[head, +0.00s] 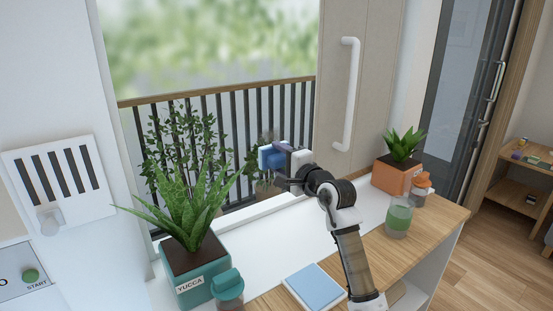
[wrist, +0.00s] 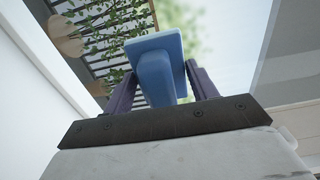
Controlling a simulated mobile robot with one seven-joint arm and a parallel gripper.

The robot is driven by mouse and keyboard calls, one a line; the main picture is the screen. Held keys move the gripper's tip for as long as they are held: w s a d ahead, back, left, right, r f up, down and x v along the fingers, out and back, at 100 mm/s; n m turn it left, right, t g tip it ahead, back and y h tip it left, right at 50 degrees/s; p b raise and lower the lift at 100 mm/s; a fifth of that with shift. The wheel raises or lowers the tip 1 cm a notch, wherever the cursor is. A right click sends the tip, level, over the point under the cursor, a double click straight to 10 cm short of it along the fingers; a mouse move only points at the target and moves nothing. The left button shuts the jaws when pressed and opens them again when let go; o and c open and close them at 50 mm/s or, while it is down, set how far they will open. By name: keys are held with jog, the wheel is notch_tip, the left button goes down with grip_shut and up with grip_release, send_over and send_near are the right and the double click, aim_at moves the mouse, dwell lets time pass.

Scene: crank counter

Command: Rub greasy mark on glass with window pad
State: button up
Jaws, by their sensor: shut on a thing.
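The window pad (head: 270,157) is a blue block with a handle. My gripper (head: 283,168) is shut on it and holds it up in front of the window glass (head: 215,50). In the wrist view, my gripper's dark fingers (wrist: 157,88) close on both sides of the pad's handle (wrist: 156,78), and the flat pad face (wrist: 155,45) lies beyond the fingertips. I cannot tell whether the pad touches the glass. A faint brownish patch shows just above the pad in the head view; I cannot tell whether it is the greasy mark or a plant outside.
A teal yucca planter (head: 194,275) and a teal-lidded jar (head: 228,288) stand at the left. A light blue book or cloth (head: 314,287) lies on the counter. An orange planter (head: 396,176) and a green-filled jar (head: 398,217) stand at the right. A white handle (head: 347,95) juts beside the window.

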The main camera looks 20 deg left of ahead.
jog(key=shift+w+a+r+p, duration=0.2)
jog(key=shift+w+a+p, duration=0.2)
jog(key=shift+a, duration=0.1)
jog(key=shift+p+x, duration=0.6)
jog(key=shift+x, duration=1.55)
jog(key=shift+f, duration=0.1)
jog(key=shift+x, duration=0.95)
jog(key=shift+w+b, duration=0.1)
jog(key=shift+b, duration=0.25)
